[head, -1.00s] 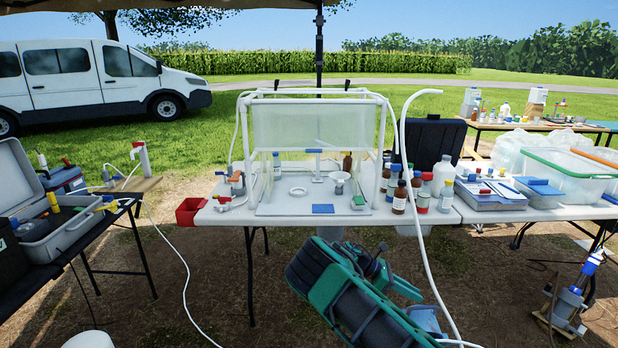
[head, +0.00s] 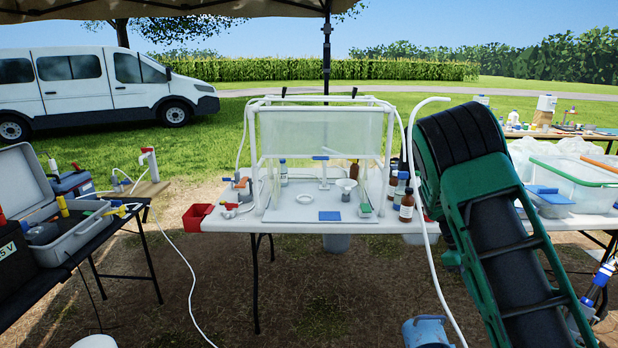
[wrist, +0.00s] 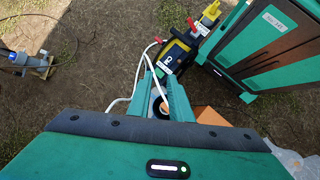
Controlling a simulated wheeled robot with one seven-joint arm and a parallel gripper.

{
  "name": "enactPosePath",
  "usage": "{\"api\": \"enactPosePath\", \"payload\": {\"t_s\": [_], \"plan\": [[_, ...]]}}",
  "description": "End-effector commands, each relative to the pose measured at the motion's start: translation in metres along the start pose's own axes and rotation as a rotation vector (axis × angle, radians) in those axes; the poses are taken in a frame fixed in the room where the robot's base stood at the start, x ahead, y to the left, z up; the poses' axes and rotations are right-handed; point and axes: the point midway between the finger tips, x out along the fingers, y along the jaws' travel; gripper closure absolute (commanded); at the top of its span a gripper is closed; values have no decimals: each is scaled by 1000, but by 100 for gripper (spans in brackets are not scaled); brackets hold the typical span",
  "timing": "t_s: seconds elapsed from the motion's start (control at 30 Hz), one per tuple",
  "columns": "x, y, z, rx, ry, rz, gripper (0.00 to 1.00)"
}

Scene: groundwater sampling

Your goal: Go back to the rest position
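In the wrist view my gripper (wrist: 158,82) points down over bare ground. Its two green fingers stand apart with a gap between them, and I see nothing clasped. A white hose and a dark round thing show in and behind the gap, lower down. In the head view my green and black arm is raised at the right and covers part of the middle table's right end. The gripper itself is not visible there.
The middle table (head: 285,222) holds a white frame with a clear screen (head: 320,135) and bottles. A black table with an open grey case (head: 75,240) is at left. In the wrist view a yellow-black unit (wrist: 178,55) and green cabinet (wrist: 275,45) stand on the ground.

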Motion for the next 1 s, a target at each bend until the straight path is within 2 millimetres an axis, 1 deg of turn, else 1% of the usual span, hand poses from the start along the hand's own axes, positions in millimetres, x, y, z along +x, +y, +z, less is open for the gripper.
{"api": "enactPosePath", "payload": {"t_s": [0.03, 0.1, 0.47, 0.7, 1.0], "plan": [[-3, -2, 12, 33, 22, -21, 82], [-5, -6, 27, 80, 48, -48, 82], [-14, -35, 102, 310, 165, -176, 82], [-19, -61, 149, 456, 233, -250, 82], [-20, -98, 202, 635, 311, -326, 82]]}}
